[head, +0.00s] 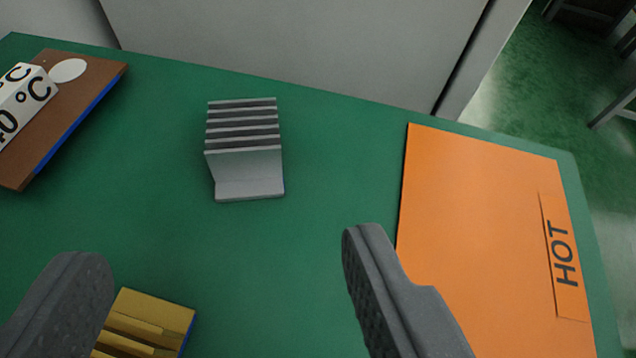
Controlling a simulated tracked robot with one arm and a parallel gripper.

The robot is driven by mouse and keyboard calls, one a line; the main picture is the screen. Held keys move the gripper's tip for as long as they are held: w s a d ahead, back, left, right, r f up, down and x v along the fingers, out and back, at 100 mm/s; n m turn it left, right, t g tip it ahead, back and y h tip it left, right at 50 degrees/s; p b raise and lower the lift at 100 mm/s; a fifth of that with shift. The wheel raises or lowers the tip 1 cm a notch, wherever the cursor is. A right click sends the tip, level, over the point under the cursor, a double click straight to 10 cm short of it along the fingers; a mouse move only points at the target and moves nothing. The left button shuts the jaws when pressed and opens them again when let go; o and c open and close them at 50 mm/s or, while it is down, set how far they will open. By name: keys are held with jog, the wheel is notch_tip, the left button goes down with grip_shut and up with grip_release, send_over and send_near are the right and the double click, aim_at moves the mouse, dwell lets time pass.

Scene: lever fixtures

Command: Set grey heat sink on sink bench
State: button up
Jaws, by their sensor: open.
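The grey heat sink (246,170) stands on the green bench top (325,150), near the middle of the head view. It has several fins on top and a flat foot at its front. My gripper (228,260) is open, with one dark finger at the lower left and the other at the lower right. The heat sink lies beyond the fingertips, between them in the picture, and I see no contact. The space between the fingers holds nothing that I can see gripped.
An orange plate marked HOT (480,240) lies on the right. A gold finned block (160,312) sits at the bottom, partly cut off, near the left finger. A brown board (75,98) with a white temperature block (22,100) is at upper left. A grey wall (290,45) stands behind.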

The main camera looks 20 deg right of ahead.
jog(key=w+r+t+y, duration=0.1)
jog(key=w+r+y, duration=0.1)
jog(key=w+r, duration=0.35)
jog(key=w+r+y, duration=0.2)
jog(key=r, duration=0.7)
jog(key=w+d+r+y, duration=0.1)
jog(key=d+r, duration=0.2)
jog(key=r, duration=0.3)
jog(key=w+d+r+t, duration=0.1)
jog(key=d+r, duration=0.1)
jog(key=r, duration=0.3)
jog(key=w+d+r+y, duration=0.1)
jog(key=d+r, duration=0.2)
jog(key=r, duration=0.3)
jog(key=s+d+r+n, duration=0.2)
jog(key=s+d+r, duration=0.1)
jog(key=d+r, duration=0.9)
jog(key=s+d+r+h, duration=0.2)
jog(key=s+d+r, duration=0.1)
jog(key=d, duration=0.3)
jog(key=s+d+r+m+h, duration=0.1)
jog(key=s+d+r+h, duration=0.1)
jog(key=d, duration=0.4)
jog(key=s+d+r+t+h, duration=0.1)
jog(key=s+d+r+h, duration=0.1)
jog(key=s+d+r, duration=0.2)
jog(key=shift+s+d+r+m, duration=0.25)
jog(key=shift+s+d+m, duration=0.15)
jog(key=shift+s+d, duration=0.65)
